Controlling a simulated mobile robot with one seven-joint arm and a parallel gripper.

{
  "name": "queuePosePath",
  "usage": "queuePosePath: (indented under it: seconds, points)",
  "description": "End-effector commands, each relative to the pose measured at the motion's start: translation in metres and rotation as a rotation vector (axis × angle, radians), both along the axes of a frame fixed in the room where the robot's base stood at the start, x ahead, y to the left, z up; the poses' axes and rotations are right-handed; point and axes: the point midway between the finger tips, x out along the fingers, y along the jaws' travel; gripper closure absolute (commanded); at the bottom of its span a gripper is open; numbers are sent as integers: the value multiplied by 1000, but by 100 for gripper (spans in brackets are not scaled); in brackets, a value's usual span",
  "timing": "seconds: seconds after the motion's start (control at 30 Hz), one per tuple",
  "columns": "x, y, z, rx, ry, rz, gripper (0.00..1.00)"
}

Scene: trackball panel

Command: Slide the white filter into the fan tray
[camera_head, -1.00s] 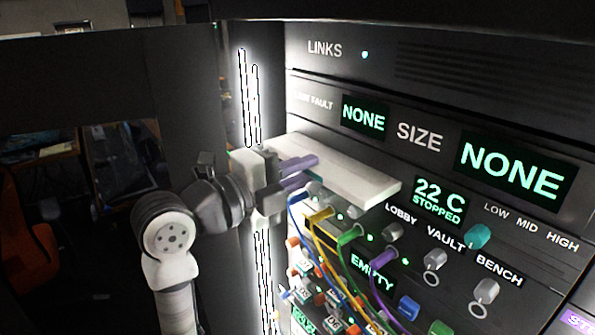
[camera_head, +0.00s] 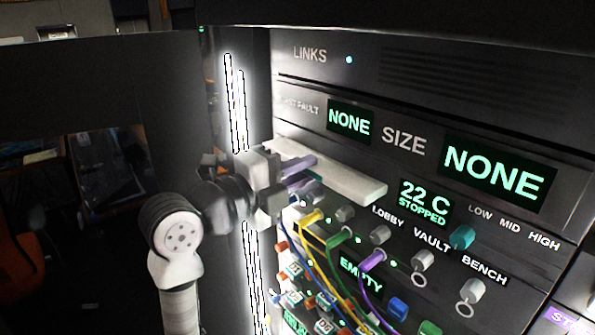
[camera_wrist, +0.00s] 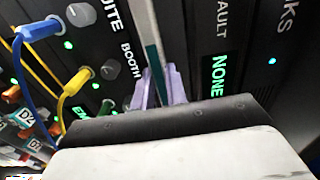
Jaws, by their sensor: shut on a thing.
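The white filter (camera_head: 340,176) is a flat pale slab lying roughly level against the dark panel, below the SIZE row and left of the "22 C STOPPED" display (camera_head: 425,203). Its far long edge meets the panel face; how deep it sits is hard to tell. My gripper (camera_head: 304,173), with purple fingers, is shut on the filter's near left part. The wrist view shows the fingers (camera_wrist: 160,86) closed on the filter (camera_wrist: 151,42), seen nearly edge-on as a thin pale and teal strip. The fan tray's opening is hidden behind the filter.
Just below the filter are several knobs, including a teal one (camera_head: 461,237), and plugged cables: yellow (camera_head: 311,219), green (camera_head: 341,238) and purple (camera_head: 372,261). A bright light strip (camera_head: 236,105) stands left of the panel. The panel face above the filter is flat.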

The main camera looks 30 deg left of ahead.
Motion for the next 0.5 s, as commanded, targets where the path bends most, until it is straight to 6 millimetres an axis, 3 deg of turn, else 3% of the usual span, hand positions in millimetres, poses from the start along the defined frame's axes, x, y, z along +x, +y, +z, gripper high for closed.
queuePosePath:
  seconds: [0.27, 0.3, 0.5]
  points:
    - [6, -3, 0, 0, -1, -1, 100]
    - [7, -3, 0, -1, -2, 0, 85]
    - [6, -3, 0, 0, -1, 0, 61]
